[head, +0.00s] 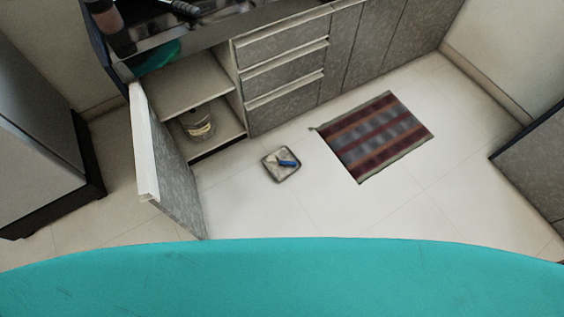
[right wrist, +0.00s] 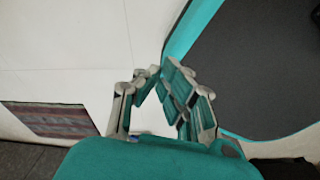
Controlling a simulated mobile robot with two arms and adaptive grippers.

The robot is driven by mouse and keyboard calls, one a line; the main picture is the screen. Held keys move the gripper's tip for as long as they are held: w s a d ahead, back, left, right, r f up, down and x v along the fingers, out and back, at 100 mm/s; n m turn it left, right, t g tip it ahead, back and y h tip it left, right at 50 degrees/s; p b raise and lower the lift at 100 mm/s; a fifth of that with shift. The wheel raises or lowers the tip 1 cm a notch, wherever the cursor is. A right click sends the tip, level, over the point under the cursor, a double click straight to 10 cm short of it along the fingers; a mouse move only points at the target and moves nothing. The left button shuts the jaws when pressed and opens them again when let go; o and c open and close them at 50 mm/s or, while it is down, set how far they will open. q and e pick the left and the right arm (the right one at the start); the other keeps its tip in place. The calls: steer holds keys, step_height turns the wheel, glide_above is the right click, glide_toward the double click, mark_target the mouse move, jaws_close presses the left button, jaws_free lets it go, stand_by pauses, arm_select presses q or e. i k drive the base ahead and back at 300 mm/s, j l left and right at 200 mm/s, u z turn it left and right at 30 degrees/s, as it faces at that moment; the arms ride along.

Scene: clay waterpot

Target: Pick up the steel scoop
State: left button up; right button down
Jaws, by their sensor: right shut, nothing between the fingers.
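On the floor in the head view lies a small square tray (head: 268,171) with a dark rim. A small item with a blue handle (head: 288,163) lies on it; it may be the steel scoop, but it is too small to be sure. In the right wrist view my right gripper (right wrist: 155,74) is shut and empty, with bare floor behind its fingers. It is not in the head view, so its distance from the tray cannot be told. My left gripper is in neither view.
A striped mat (head: 376,137) lies right of the tray and shows in the right wrist view (right wrist: 50,119). An open cabinet door (head: 165,165) juts out at the left. A jar (head: 198,123) stands inside the cabinet. Drawers (head: 283,75) line the back. Floor around the tray is clear.

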mark_target(273, 160)
steer(key=i+l+u, duration=0.3)
steer(key=l, duration=0.3)
steer(key=i+l+u, duration=0.15)
steer(key=i+l, duration=0.15)
steer(key=i+l+u, duration=0.15)
steer(key=l, duration=0.25)
